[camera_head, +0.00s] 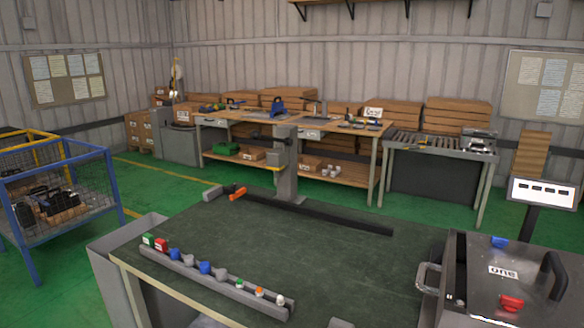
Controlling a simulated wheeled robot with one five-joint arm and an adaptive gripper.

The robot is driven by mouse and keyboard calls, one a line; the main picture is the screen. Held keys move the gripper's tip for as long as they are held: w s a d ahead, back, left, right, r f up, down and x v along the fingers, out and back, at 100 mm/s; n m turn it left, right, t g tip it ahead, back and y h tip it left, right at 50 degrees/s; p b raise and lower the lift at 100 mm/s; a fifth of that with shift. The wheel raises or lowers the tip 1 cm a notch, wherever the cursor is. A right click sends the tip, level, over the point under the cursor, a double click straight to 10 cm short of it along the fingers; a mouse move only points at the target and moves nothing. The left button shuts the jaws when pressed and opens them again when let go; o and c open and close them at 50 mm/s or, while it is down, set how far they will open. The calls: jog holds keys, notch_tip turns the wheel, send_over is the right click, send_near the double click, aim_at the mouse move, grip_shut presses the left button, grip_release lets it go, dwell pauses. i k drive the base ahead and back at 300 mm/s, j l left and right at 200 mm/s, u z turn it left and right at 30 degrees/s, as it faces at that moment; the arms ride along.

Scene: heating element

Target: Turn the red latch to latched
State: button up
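A red latch (512,303) sits on the top face of a dark grey metal box (480,285) at the right front. A blue latch-like part (499,242) sits further back on the same face, with a white label reading "one" (503,271) between them. The red latch is small in this view, and I cannot tell its turn position. My gripper is not in view.
The box has a black handle (558,276) and a metal side handle (424,279). A rail with several coloured knobs (213,276) lies along the front of the dark green tabletop (330,255). A grey post (287,165) stands at its back edge. The tabletop's middle is clear.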

aim_at(510, 305)
jog(key=l+u, duration=0.1)
jog(key=u, duration=0.35)
jog(key=i+l+u, duration=0.1)
jog(key=u, duration=0.4)
jog(key=l+u, duration=0.25)
jog(key=u, duration=0.2)
jog(key=l+u, duration=0.15)
jog(key=u, duration=0.3)
